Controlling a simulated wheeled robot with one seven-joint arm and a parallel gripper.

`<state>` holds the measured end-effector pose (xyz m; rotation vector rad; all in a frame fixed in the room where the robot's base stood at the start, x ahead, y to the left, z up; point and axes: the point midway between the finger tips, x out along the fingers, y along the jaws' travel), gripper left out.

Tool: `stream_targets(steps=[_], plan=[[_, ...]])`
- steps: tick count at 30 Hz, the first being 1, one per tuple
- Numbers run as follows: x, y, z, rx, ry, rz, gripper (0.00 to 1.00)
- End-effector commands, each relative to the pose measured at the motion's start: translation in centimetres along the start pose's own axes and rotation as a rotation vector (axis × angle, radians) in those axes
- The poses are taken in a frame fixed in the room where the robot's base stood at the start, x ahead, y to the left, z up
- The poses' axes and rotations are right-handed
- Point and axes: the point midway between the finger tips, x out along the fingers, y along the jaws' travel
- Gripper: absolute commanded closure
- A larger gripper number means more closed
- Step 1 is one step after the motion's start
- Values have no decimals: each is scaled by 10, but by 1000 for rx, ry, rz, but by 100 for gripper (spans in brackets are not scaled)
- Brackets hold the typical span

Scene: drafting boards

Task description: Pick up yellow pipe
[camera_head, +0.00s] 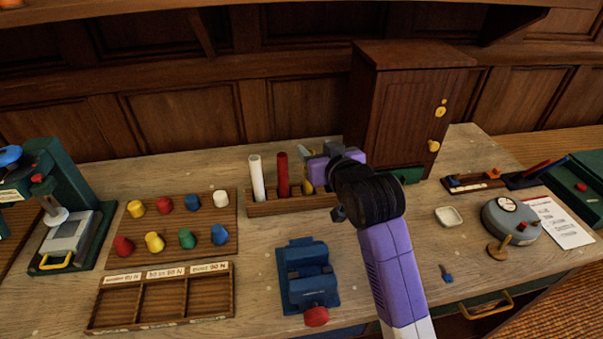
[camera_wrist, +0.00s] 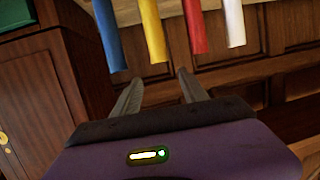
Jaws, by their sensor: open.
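The yellow pipe (camera_wrist: 152,32) stands between a blue pipe (camera_wrist: 109,35) and a red pipe (camera_wrist: 194,28) in the wrist view, where the scene looks upside down. A white pipe (camera_wrist: 234,22) is beyond the red one. My gripper (camera_wrist: 160,74) is open and empty; the yellow pipe's free end shows near the gap between its fingertips, apart from both fingers. In the head view, my gripper (camera_head: 304,154) is at the rack, just right of the red pipe (camera_head: 283,175). Only a sliver of the yellow pipe (camera_head: 307,184) shows there; the blue pipe is hidden behind my arm.
A blue vise (camera_head: 306,272), a peg board (camera_head: 180,247) with coloured pieces and a sorting tray (camera_head: 160,300) lie left of my arm. A gauge device (camera_head: 510,221) is at right.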

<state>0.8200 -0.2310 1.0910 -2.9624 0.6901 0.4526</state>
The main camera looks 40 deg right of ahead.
Motion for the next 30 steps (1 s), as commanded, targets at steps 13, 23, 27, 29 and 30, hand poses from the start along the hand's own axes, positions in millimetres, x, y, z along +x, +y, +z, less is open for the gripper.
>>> stream_targets(steps=[13,23,27,29,30], plan=[[22,1,25,4,-93,6,49],[60,-5,30,5,-92,5,49],[73,-5,32,4,-91,5,49],[76,-5,33,4,-90,5,49],[77,-5,33,4,-91,5,49]])
